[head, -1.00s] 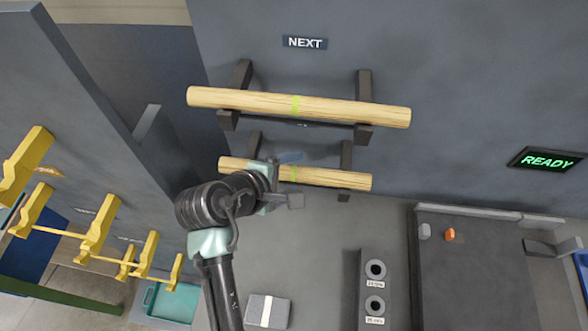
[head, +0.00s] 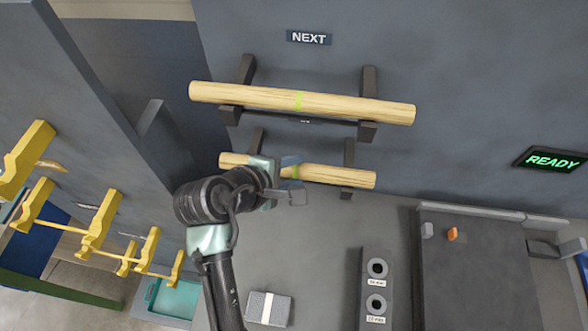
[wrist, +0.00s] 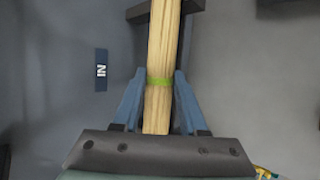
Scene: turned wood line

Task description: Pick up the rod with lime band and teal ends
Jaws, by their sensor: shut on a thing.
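Two pale wooden rods, each with a lime band, show on the wall in the head view. The upper rod (head: 350,106) lies across two dark brackets. The lower, shorter rod (head: 340,177) is at the lower pair of brackets; I cannot tell whether it still rests on them. My gripper (head: 288,168) is shut on the lower rod around its middle, by the lime band. In the wrist view the blue fingers of my gripper (wrist: 160,85) stand on both sides of this rod (wrist: 161,45), by its lime band (wrist: 160,81). No teal shows on the visible rod ends.
A NEXT sign (head: 309,38) is above the rods, and a READY display (head: 552,160) is at right. Yellow hooks (head: 98,225) stand at left. A dark block with two round holes (head: 376,290) and a grey-and-white block (head: 267,308) lie below.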

